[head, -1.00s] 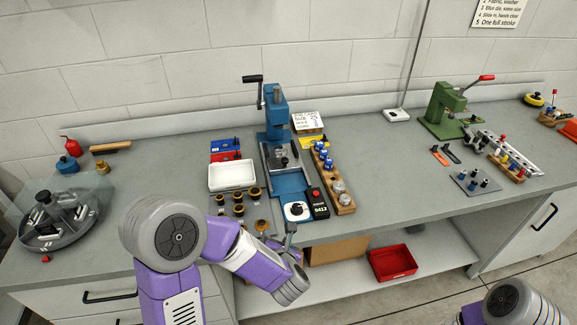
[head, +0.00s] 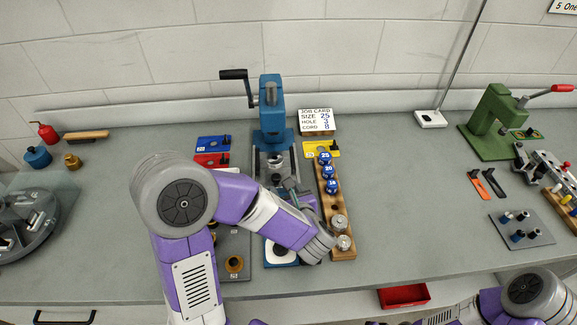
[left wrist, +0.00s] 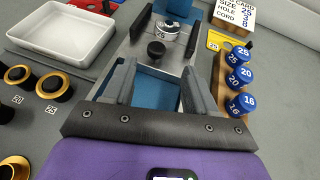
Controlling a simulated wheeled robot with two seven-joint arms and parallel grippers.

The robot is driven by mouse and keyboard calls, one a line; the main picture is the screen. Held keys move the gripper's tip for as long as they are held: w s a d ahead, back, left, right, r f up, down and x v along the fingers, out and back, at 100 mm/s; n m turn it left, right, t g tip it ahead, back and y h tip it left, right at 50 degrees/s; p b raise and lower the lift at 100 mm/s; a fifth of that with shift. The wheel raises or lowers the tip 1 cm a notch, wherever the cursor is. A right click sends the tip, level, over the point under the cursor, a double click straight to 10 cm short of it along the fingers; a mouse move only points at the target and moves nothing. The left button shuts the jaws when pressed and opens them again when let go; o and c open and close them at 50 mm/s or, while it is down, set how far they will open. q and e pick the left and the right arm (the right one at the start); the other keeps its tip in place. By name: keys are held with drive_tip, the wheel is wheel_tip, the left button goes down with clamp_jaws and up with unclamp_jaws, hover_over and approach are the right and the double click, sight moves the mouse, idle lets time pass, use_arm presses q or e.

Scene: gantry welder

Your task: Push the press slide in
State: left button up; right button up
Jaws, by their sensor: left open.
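The blue lever press (head: 272,118) stands at the back middle of the bench with its black crank at upper left. Its grey press slide (left wrist: 137,55) lies in front of the press column, with a black knob (left wrist: 156,49) and a metal die marked 25 (left wrist: 168,31) on it. In the head view my left arm hides the front of the slide. My left gripper (head: 292,188) is over the front of the press. In the left wrist view (left wrist: 160,84) its fingers are open and empty, one on each side, short of the knob. My right gripper is not in view.
A wooden rack (head: 335,207) with blue numbered dies stands right of the press. A white tray (left wrist: 62,36) and gold-and-black parts are on the left. A job card (head: 316,120) reads size 25. A green press (head: 495,120) stands at right.

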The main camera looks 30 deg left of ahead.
sight(276, 177)
use_arm(q)
drive_tip(key=x, duration=0.6)
drive_tip(key=shift+a+f+b, duration=0.2)
drive_tip(key=shift+a+b, duration=0.1)
drive_tip(key=shift+a, duration=0.05)
drive_tip(key=shift+c, duration=0.3)
clamp_jaws()
drive_tip(key=shift+a, duration=0.1)
